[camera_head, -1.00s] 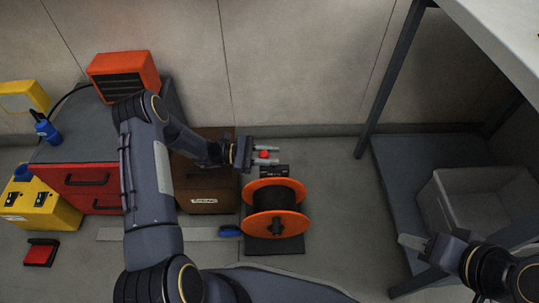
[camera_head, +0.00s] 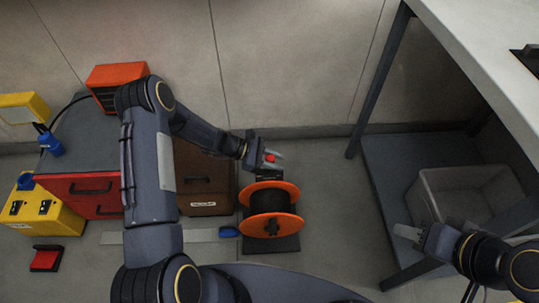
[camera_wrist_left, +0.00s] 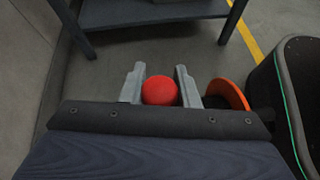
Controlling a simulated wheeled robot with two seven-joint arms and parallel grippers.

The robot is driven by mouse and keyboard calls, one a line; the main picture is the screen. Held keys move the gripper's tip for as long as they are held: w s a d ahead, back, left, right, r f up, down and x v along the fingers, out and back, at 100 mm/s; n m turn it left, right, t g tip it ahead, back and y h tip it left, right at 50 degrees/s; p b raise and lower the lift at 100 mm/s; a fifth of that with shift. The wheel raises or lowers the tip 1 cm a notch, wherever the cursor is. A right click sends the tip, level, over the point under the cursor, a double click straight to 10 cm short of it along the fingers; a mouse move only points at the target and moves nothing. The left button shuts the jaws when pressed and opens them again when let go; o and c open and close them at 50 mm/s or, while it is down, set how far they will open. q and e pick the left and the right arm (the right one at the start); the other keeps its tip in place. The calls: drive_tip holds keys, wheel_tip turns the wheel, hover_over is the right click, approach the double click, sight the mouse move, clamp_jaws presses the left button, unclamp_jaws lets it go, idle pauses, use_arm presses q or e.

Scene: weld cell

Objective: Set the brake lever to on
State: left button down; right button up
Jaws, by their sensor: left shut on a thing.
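The brake lever shows as a red round knob (camera_head: 270,158) just behind the wire spool (camera_head: 271,203), which has orange flanges and a dark winding on a dark base. My left gripper (camera_head: 268,161) is shut on the knob. In the left wrist view the red knob (camera_wrist_left: 160,91) sits between the two grey fingers of the left gripper (camera_wrist_left: 161,84), and the lever's shaft is hidden. My right gripper (camera_head: 408,233) is at the lower right, away from the spool; its fingers overlap in the head view and their gap does not show clearly.
A brown box (camera_head: 203,190) and a red drawer cabinet (camera_head: 83,189) stand left of the spool. A grey bin (camera_head: 427,197) sits on the low shelf (camera_head: 385,180) of a table at right. A blue-handled flat tool (camera_head: 228,232) lies on the floor.

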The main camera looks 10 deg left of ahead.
sight(273, 156)
use_arm(q)
drive_tip(key=shift+w+d+f+g+y+p, duration=0.15)
drive_tip(key=shift+d+y+p, duration=0.25)
drive_tip(key=shift+y, duration=0.2)
drive_tip(key=shift+w+d+r+g+y+p, duration=0.15)
drive_tip(key=shift+d+y+p, duration=0.25)
drive_tip(key=shift+y, duration=0.2)
drive_tip(key=shift+d+f+y, duration=0.15)
drive_tip(key=shift+f+y, duration=0.25)
drive_tip(key=shift+y, duration=0.1)
drive_tip(key=shift+d+f, duration=0.15)
drive_tip(key=shift+w+d+f, duration=0.1)
drive_tip(key=shift+d+f, duration=0.05)
drive_tip(key=c, duration=1.1)
unclamp_jaws()
drive_tip(key=p+v, duration=0.2)
drive_tip(key=v, duration=0.4)
drive_tip(key=shift+w, duration=0.1)
drive_tip(key=shift+v, duration=0.85)
